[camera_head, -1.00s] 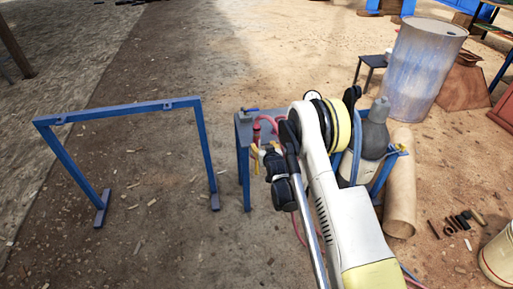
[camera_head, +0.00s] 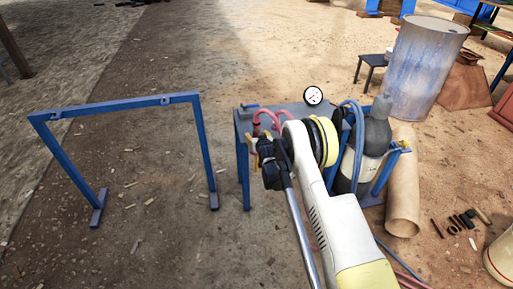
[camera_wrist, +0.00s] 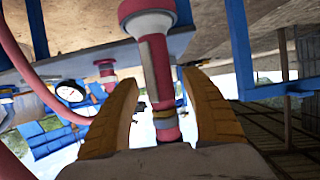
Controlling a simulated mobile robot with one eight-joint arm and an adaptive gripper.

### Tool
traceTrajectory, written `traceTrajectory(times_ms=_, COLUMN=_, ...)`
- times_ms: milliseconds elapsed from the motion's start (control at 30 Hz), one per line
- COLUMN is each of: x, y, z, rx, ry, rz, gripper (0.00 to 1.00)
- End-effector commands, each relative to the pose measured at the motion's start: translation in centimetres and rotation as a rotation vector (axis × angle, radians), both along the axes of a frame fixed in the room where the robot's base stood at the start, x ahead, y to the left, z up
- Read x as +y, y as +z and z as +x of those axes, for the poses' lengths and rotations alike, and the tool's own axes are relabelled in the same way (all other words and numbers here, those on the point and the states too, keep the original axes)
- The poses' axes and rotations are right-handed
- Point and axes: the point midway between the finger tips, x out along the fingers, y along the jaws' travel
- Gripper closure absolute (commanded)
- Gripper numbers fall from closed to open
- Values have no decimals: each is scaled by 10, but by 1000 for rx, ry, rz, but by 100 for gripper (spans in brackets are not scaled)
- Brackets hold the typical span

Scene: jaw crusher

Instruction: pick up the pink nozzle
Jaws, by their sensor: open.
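The pink nozzle (camera_wrist: 148,45) has a flared pink end, a pale grey middle and pink and yellow bands lower down. In the wrist view it stands between the two yellow fingers of my gripper (camera_wrist: 160,80). The fingers are apart, with a visible gap on the left side; contact on the right cannot be told. In the head view my gripper is mostly hidden behind my own arm, at the left end of the blue-legged table (camera_head: 290,109). A small red-pink piece (camera_head: 256,129) shows there; whether it is the same nozzle is unclear.
A second pink fitting (camera_wrist: 106,72), a pink hose (camera_wrist: 38,70) and a round gauge (camera_wrist: 70,93) are close by. A blue frame (camera_head: 120,104) stands left, with open ground between.

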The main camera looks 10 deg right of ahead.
Motion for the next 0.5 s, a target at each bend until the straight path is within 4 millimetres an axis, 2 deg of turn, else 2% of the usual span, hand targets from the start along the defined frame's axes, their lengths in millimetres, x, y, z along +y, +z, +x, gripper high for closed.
traceTrajectory(times_ms=167, x=0, y=1, z=0, rx=0, ry=0, rz=0, gripper=45)
traceTrajectory(times_ms=367, x=0, y=1, z=0, rx=0, ry=0, rz=0, gripper=100)
traceTrajectory(times_ms=500, x=0, y=1, z=0, rx=0, ry=0, rz=0, gripper=100)
